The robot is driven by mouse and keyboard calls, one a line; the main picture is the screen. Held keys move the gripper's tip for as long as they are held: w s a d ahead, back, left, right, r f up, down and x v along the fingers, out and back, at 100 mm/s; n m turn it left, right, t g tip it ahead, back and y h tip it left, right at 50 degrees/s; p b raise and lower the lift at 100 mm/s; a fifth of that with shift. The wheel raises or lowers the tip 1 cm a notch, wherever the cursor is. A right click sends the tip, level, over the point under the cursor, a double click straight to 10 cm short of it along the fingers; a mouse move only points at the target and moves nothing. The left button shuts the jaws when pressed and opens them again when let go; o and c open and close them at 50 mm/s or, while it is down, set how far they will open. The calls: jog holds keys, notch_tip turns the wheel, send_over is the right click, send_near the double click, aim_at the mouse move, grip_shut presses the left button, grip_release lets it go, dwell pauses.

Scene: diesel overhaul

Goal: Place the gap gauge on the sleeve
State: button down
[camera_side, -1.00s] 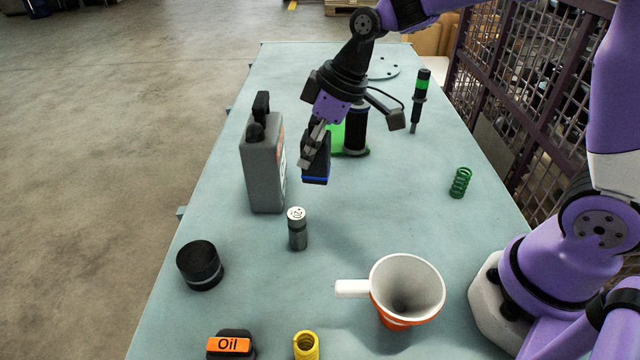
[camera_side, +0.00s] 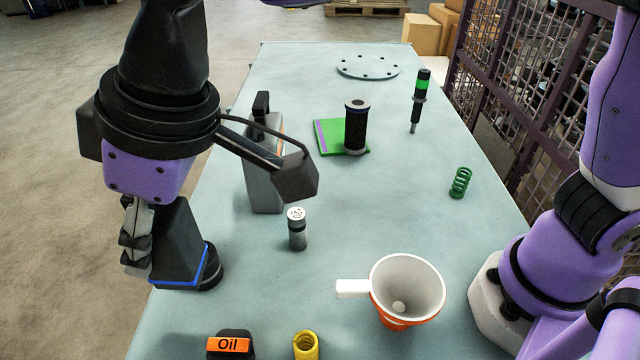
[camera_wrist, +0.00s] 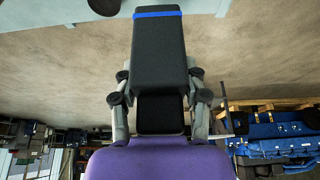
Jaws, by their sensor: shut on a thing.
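My gripper (camera_side: 148,250) is shut on a black tapered block with a blue stripe near its end (camera_side: 180,250), which I take to be the gap gauge. It is held in the air at the near left, in front of the squat black cylinder (camera_side: 213,270), hiding most of it. In the wrist view the block (camera_wrist: 158,55) sits between both fingers, its blue stripe at the far end.
The grey jug (camera_side: 263,185) is partly hidden behind my wrist camera. The table's middle right is clear.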

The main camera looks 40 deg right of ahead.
jog(key=shift+w+a+f, duration=0.1)
jog(key=shift+a+f, duration=0.05)
jog(key=shift+w+d+f, duration=0.65)
jog(key=shift+w+f, duration=1.05)
jog(key=shift+f, duration=0.05)
jog(key=shift+w+d+f, duration=0.65)
jog(key=shift+w+f, duration=1)
jog(key=shift+f, duration=0.1)
jog(key=shift+w+d+f, duration=0.65)
jog(key=shift+w+f, duration=1.05)
jog(key=shift+f, duration=0.05)
jog(key=shift+f, duration=0.1)
jog(key=shift+c, duration=1.6)
grip_release()
